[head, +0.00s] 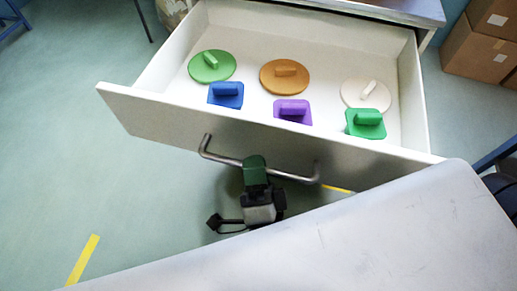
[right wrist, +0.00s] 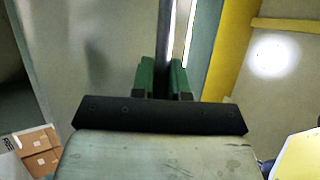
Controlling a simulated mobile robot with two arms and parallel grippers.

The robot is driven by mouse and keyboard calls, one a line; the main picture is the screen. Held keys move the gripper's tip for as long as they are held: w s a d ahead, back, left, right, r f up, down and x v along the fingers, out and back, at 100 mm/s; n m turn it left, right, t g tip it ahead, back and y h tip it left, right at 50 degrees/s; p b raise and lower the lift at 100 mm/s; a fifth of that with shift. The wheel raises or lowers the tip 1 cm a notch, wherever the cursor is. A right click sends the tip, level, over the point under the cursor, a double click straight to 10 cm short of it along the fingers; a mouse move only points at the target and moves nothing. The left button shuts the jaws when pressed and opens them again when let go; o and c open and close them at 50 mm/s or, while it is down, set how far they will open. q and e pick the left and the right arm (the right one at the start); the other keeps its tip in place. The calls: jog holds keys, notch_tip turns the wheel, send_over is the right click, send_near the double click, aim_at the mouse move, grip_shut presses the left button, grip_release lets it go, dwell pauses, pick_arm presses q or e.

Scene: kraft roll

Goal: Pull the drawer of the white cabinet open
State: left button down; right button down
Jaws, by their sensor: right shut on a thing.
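The drawer (head: 270,130) of the white cabinet (head: 395,8) is pulled well out and shows its inside in the head view. A grey bar handle (head: 222,157) runs along its front. My right gripper (head: 256,165) is shut on the handle near its middle. In the right wrist view, the green fingers of the right gripper (right wrist: 164,80) close around the handle bar (right wrist: 165,40), which runs upright in the picture. My left gripper is not in view.
Inside the drawer lie several flat knobbed pieces, among them a green disc (head: 212,71), an orange disc (head: 285,82) and a blue piece (head: 226,98). Cardboard boxes (head: 475,55) stand at the right. The floor (head: 60,150) to the left is mostly clear.

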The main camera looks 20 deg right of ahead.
jog(key=shift+s+a+f, duration=0.1)
jog(key=shift+s+a, duration=0.05)
jog(key=shift+s, duration=0.1)
jog(key=c, duration=1.1)
grip_release()
jog(key=shift+c, duration=0.2)
jog(key=b+v, duration=0.2)
jog(key=v, duration=0.8)
jog(key=shift+s+f, duration=0.2)
jog(key=shift+s, duration=0.15)
